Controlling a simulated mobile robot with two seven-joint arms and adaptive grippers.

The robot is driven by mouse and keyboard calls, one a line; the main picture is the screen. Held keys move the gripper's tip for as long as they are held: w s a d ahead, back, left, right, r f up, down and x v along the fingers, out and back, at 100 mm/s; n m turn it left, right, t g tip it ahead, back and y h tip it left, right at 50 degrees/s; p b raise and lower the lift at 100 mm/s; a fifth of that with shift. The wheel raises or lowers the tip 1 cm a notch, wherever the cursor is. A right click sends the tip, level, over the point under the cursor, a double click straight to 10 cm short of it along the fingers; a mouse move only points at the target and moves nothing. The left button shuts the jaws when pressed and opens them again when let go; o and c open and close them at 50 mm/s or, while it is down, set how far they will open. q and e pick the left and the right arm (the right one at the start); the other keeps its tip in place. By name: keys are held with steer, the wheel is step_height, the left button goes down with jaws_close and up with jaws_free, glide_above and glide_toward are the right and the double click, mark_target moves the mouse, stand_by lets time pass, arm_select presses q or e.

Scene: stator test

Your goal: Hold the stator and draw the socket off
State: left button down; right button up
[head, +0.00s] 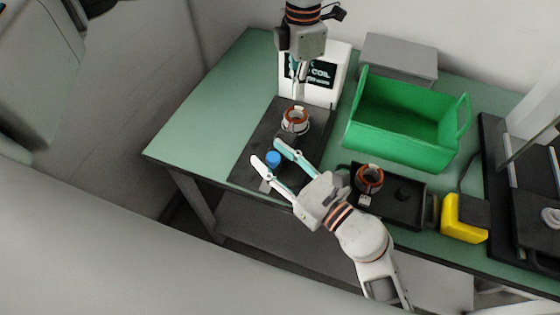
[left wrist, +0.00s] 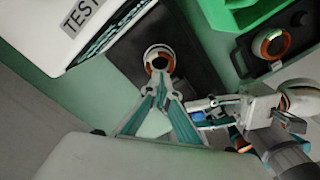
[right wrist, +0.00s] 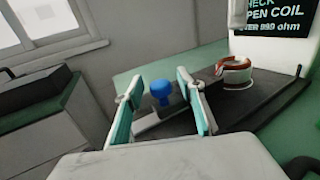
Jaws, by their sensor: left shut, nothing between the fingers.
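The stator (head: 296,125), a ring with copper-orange windings and a pale rim, stands upright on the black base of the tester. It also shows in the left wrist view (left wrist: 158,53) and the right wrist view (right wrist: 238,78). My left gripper (head: 298,93) is shut and empty, its tips pointing down just above the stator. My right gripper (head: 267,152) is open and empty. A blue round knob (head: 273,157) on a grey piece lies between and beyond its fingers in the right wrist view (right wrist: 160,90). I cannot clearly make out the socket.
The white tester (head: 340,67) with a dark display stands behind the stator. A green bin (head: 400,142) is to the right. A second stator (head: 369,178) sits on a black tray (head: 405,212), with a yellow block (head: 462,220) beyond. The green tabletop's left part is clear.

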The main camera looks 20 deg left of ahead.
mark_target(296, 116)
steer(key=shift+a, duration=0.1)
arm_select(q)
steer(key=c, duration=1.7)
jaws_free()
steer(key=o, duration=0.6)
steer(key=shift+r+m, duration=0.1)
steer(key=shift+m, duration=0.4)
step_height(296, 116, down, 9)
steer(key=m, duration=1.7)
steer(key=shift+f, duration=0.2)
